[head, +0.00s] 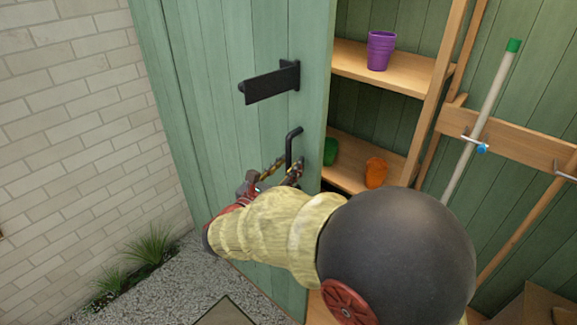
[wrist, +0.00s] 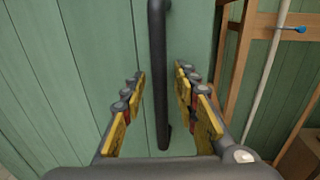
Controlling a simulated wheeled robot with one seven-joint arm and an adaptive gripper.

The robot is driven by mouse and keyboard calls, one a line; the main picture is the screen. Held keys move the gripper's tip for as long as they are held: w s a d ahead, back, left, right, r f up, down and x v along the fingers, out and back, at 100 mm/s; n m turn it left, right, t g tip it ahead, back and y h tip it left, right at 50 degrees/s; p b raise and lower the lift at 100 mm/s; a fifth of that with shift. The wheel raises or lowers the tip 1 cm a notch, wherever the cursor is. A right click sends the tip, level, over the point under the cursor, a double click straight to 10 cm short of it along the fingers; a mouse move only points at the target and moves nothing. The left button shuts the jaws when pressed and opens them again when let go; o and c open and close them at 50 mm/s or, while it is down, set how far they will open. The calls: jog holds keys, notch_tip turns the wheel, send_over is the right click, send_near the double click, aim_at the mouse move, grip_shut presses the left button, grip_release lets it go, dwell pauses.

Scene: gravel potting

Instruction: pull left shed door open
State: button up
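The left shed door (head: 225,110) is a green plank door standing open, with the shed's inside showing to its right. Its black bar handle (head: 291,150) is upright near the door's free edge. My gripper (head: 284,168) is at the handle's lower part, and my arm hides some of the door below it. In the wrist view the handle (wrist: 158,60) runs between the two yellow-and-grey fingers, with a gap on each side. The fingers are open and do not appear to press on it.
A black latch bar (head: 270,84) sticks out above the handle. Shelves (head: 385,75) inside hold a purple pot (head: 380,50), a green pot (head: 330,151) and an orange pot (head: 375,172). A pale-handled tool (head: 482,125) hangs at right. A brick wall (head: 75,130) stands left, over gravel (head: 165,285).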

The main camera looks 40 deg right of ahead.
jog(key=shift+c, duration=1.2)
grip_shut()
